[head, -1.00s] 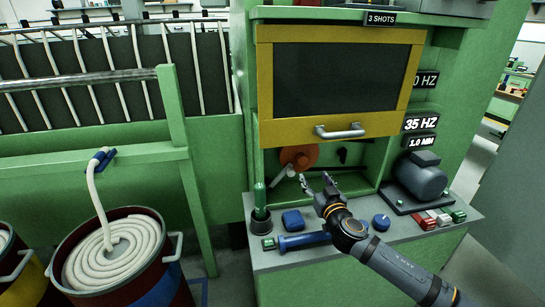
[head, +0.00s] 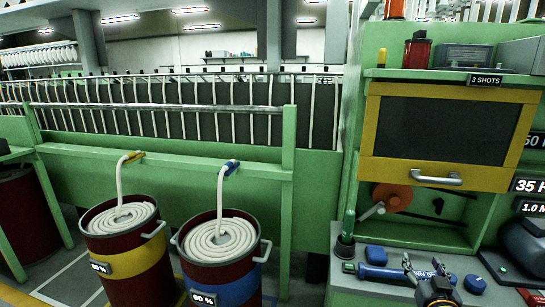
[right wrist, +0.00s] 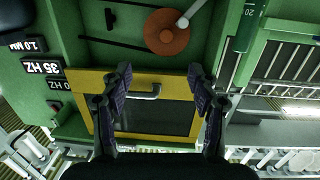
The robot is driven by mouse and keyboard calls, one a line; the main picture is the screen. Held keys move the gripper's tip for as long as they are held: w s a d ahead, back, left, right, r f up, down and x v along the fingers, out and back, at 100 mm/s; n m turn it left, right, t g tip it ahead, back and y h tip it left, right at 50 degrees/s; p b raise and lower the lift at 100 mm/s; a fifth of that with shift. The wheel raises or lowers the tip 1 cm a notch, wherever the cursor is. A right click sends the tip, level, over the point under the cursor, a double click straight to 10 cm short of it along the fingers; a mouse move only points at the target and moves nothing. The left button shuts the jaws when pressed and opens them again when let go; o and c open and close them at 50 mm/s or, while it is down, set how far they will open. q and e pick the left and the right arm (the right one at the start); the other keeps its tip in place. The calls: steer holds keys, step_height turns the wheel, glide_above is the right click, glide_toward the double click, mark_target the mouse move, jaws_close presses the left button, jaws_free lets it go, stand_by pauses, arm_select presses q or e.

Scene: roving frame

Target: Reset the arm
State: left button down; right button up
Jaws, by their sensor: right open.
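My right gripper (head: 424,272) shows at the bottom of the head view, in front of the grey bench of the green station. Its fingers are apart with nothing between them. The right wrist view shows both open fingers (right wrist: 160,85) on either side of a yellow-framed door with a dark pane (right wrist: 158,120), the picture being upside down. In the head view that yellow door (head: 477,97) is raised, with an orange-red disc (head: 392,197) in the opening below. My left gripper is not in view.
On the bench (head: 365,284) lie a blue block (head: 376,255), a blue tool (head: 385,272) and a blue knob (head: 474,284). A green rod stands in a dark cup (head: 344,246). Drums of coiled white rope (head: 122,240) (head: 222,259) stand left, before a green rail (head: 180,160).

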steer(key=s+a+f+g, duration=0.3)
steer(key=s+f+g, duration=0.1)
steer(key=s+f, duration=0.25)
steer(key=s+a+f+g, duration=0.3)
steer(key=s+f+g, duration=0.15)
steer(key=f, duration=0.35)
steer(key=s+a+f+n+g+y, duration=0.45)
steer(key=s+a, duration=0.45)
steer(key=s, duration=0.4)
step_height(320, 180, down, 25)
steer(key=s+d+g+p, duration=0.1)
steer(key=s+d+p, duration=0.1)
steer(key=d, duration=0.1)
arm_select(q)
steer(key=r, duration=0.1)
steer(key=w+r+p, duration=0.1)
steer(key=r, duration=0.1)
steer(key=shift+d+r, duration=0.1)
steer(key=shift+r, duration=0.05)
arm_select(e)
steer(key=s+d+f+g, duration=0.1)
steer(key=s+f, duration=1.4)
steer(key=s, duration=0.3)
steer(key=shift+s+m, duration=0.15)
steer(key=shift+m, duration=0.3)
